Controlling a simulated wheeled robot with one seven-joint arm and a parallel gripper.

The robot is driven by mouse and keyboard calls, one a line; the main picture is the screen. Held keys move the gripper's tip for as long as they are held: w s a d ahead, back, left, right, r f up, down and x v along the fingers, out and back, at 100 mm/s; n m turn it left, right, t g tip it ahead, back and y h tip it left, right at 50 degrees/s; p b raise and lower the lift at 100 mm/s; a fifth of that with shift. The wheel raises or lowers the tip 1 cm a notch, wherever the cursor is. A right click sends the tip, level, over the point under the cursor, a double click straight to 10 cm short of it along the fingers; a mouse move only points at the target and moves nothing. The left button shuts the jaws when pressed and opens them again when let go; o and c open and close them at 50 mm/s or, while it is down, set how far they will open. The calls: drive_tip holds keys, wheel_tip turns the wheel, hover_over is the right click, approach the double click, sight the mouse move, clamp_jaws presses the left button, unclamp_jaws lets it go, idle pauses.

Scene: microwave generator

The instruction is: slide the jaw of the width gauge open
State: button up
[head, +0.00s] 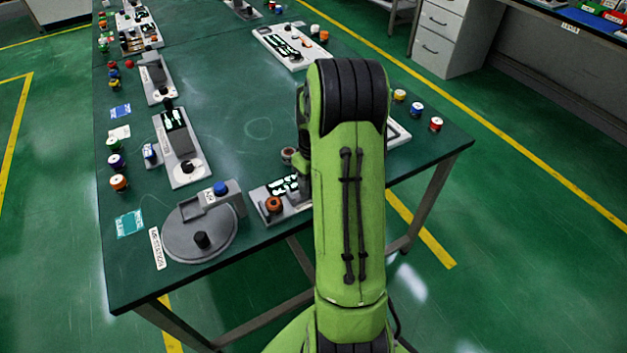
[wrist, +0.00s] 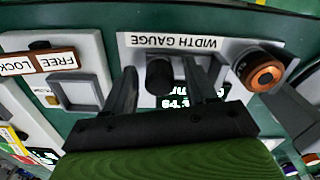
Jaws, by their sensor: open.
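The width gauge (wrist: 228,42) is a light grey panel, its label upside down in the wrist view. A black upright peg (wrist: 158,74) stands on it, seemingly its jaw handle. A dark display with white digits lies behind the peg, partly covered by my gripper. An orange-capped round knob (wrist: 265,78) sits at the panel's right. My gripper (wrist: 166,70) is open, with one finger on each side of the peg. I cannot tell whether either finger touches it. In the head view the gauge (head: 258,194) is at the table's front edge, and my arm hides my gripper.
A panel with a FREE/LOCK label (wrist: 40,62) lies left of the gauge in the wrist view. In the head view, a round grey turntable device (head: 185,246) stands left of the gauge on the green table (head: 250,125). Several spools and instruments line the left side; the table's middle is clear.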

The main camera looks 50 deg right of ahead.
wheel_tip(320, 180, up, 16)
drive_tip(key=p, duration=0.4)
drive_tip(key=shift+p, duration=0.4)
drive_tip(key=shift+f, duration=0.1)
